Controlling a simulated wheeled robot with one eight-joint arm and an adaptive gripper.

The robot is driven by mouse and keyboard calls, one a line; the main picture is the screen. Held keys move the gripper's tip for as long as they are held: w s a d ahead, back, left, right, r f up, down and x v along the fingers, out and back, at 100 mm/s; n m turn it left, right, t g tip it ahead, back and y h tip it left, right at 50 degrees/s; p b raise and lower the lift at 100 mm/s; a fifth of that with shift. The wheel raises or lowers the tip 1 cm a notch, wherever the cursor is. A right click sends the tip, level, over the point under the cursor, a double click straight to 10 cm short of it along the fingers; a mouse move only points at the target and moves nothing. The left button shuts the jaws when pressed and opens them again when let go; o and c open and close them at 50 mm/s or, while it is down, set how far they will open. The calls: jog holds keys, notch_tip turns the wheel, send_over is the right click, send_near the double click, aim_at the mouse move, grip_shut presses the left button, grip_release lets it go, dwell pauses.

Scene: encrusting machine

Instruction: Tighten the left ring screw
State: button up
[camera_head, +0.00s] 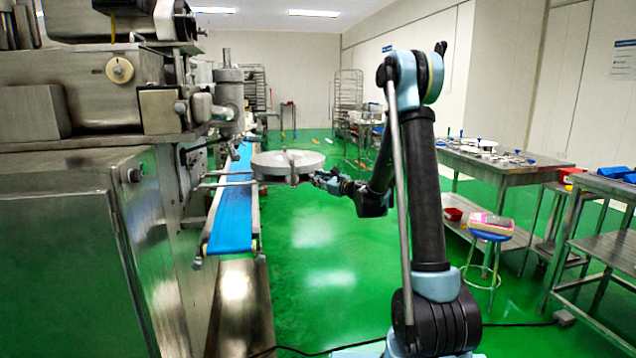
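The steel encrusting machine (75,220) fills the left side of the head view. A blue conveyor belt (233,205) runs away along its right side. A round pale metal disc (288,162) with a small upright fitting stands out over the belt's right side. My gripper (318,179) is at the end of my arm, close to the disc's lower right edge. It is too small and dark to tell whether it is open or shut, or whether it touches the disc. I cannot make out the left ring screw for certain.
A steel table (500,165) with small parts stands at the right, and a second bench (612,245) is nearer. A blue stool (490,232) holds a pink and white item. A black cable (510,324) lies on the floor. The green floor between machine and tables is open.

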jog(key=o, duration=0.4)
jog(key=v, duration=1.2)
jog(key=shift+w, duration=0.1)
